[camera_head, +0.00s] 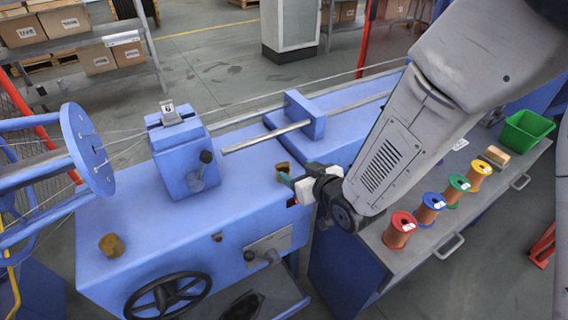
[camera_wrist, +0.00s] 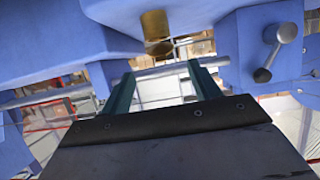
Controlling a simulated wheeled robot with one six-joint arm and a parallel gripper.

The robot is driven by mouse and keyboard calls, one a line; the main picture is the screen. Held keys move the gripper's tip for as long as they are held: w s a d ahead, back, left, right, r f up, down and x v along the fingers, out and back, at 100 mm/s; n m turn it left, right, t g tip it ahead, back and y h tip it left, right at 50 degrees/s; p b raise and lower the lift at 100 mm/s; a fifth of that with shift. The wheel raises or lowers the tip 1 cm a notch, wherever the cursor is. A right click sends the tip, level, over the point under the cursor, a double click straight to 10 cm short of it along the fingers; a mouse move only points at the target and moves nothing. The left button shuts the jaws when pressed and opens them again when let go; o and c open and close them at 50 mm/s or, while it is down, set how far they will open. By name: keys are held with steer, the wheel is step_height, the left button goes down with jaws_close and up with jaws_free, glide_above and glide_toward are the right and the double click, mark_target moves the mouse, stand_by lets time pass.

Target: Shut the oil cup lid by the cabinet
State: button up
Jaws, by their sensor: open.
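A small brass oil cup (camera_head: 283,167) stands on the blue machine top at its end nearest the cabinet (camera_head: 350,262). In the wrist view the brass cup (camera_wrist: 155,30) shows at the top, ahead of my fingertips and a little left of their middle. My gripper (camera_head: 286,179) is just beside this cup, toward the cabinet. In the wrist view its two green fingers (camera_wrist: 160,72) are spread with nothing between them. A gap to the cup shows there.
A second brass oil cup (camera_head: 112,246) sits at the machine's left end. A blue block with a lever (camera_head: 205,158) and a steel rod (camera_head: 266,137) stand behind. Several wire spools (camera_head: 399,230) and a green bin (camera_head: 525,132) stand on the cabinet. A handwheel (camera_head: 167,297) is in front.

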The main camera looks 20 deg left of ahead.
mark_target(284, 164)
steer(key=x, duration=0.7)
steer(key=shift+w+a+f, duration=0.15)
steer(key=shift+w+a, duration=0.05)
steer(key=shift+a, duration=0.15)
steer(key=c, duration=1)
